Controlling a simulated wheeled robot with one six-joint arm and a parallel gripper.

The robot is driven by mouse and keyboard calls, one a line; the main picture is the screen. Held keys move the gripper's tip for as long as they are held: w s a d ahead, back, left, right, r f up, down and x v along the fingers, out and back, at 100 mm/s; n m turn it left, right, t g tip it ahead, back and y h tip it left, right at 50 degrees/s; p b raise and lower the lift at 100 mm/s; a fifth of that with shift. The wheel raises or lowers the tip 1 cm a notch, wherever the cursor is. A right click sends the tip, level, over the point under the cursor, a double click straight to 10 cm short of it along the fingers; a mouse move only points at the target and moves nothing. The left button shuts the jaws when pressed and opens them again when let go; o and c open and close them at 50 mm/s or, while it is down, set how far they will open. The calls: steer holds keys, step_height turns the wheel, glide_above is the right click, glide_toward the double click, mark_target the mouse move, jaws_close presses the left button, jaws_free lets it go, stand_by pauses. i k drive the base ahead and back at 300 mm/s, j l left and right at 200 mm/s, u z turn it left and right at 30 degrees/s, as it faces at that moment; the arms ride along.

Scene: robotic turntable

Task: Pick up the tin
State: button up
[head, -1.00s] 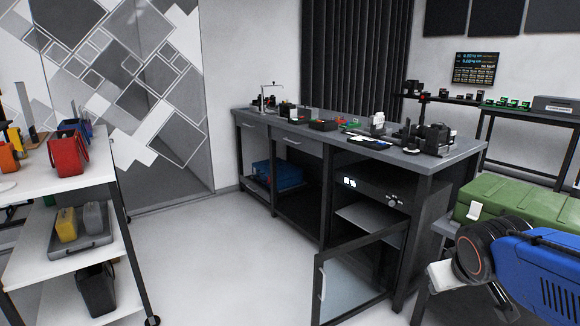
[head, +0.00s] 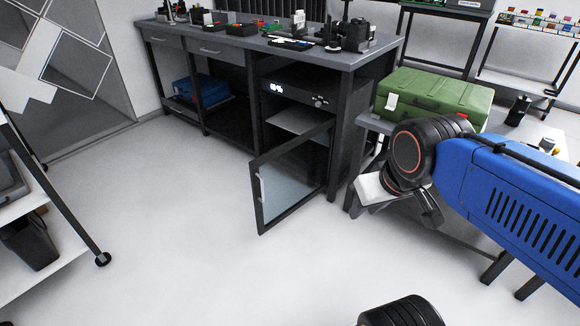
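I cannot make out anything that is clearly a tin. A dark cylinder (head: 518,110) stands on the table at the right, but I cannot tell what it is. A small yellowish item (head: 547,145) lies near it, partly hidden by my blue arm. My gripper (head: 430,208) hangs below the black wrist joint, in front of the right table's edge. It is small and partly hidden, so whether its fingers are open or shut does not show. I see nothing held in it.
A green case (head: 435,97) lies on the right table (head: 372,122). A dark workbench (head: 345,57) stands behind, its lower glass door (head: 290,180) swung open into the floor space. A white shelf (head: 30,190) stands at left. The middle floor is clear.

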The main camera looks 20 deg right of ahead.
mark_target(546, 143)
steer(key=l+z, duration=0.2)
steer(key=l, duration=0.5)
steer(key=l+z, duration=0.2)
steer(key=l, duration=0.5)
steer(key=l+z, duration=0.2)
steer(key=l, duration=0.5)
steer(key=i+l+z, duration=0.2)
steer(key=l, duration=0.45)
steer(key=i+l+z, duration=0.25)
steer(key=i+l, duration=0.05)
steer(key=i, duration=0.1)
